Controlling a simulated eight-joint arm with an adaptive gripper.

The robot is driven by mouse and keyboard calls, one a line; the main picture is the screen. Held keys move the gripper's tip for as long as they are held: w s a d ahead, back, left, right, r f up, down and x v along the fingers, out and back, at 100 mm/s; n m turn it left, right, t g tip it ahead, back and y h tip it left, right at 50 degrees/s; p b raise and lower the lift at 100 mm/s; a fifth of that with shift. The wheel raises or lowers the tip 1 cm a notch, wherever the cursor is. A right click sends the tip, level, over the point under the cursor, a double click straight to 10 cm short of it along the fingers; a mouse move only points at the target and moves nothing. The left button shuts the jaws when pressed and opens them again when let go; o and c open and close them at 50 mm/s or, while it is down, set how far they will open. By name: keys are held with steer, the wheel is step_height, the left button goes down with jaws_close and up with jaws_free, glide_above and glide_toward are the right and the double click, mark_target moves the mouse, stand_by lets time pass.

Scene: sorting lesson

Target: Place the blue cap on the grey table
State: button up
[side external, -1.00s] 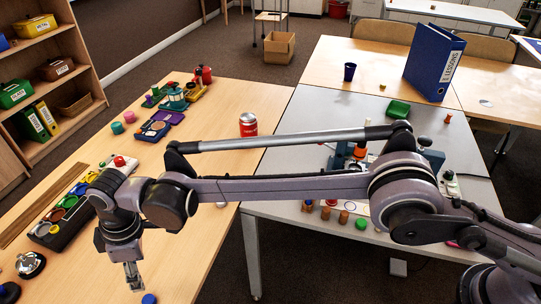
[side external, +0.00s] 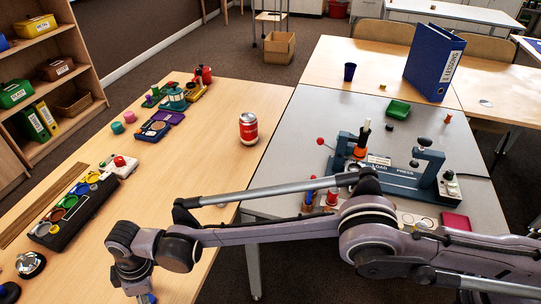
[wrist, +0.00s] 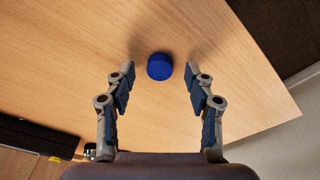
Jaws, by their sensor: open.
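The blue cap (wrist: 160,66) lies on the wooden table, small and round, in the wrist view. My gripper (wrist: 159,78) is open, with one finger on each side of the cap. There is a gap between the cap and each finger. In the side view my gripper (side external: 146,297) is low at the bottom edge and mostly cut off, with a bit of blue at it. The grey table (side external: 312,118) stands to the right of the wooden table, partly hidden behind my arm.
The wooden table (side external: 200,150) holds a tray of coloured cups (side external: 72,207), a bell (side external: 30,264) and a red can (side external: 248,128). A blue press (side external: 395,172) and a green block (side external: 398,109) stand on the grey table. Its back left part is clear.

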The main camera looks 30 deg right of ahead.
steer(key=shift+f, duration=0.35)
steer(key=c, duration=0.7)
steer(key=shift+r, duration=0.15)
steer(key=shift+c, duration=0.2)
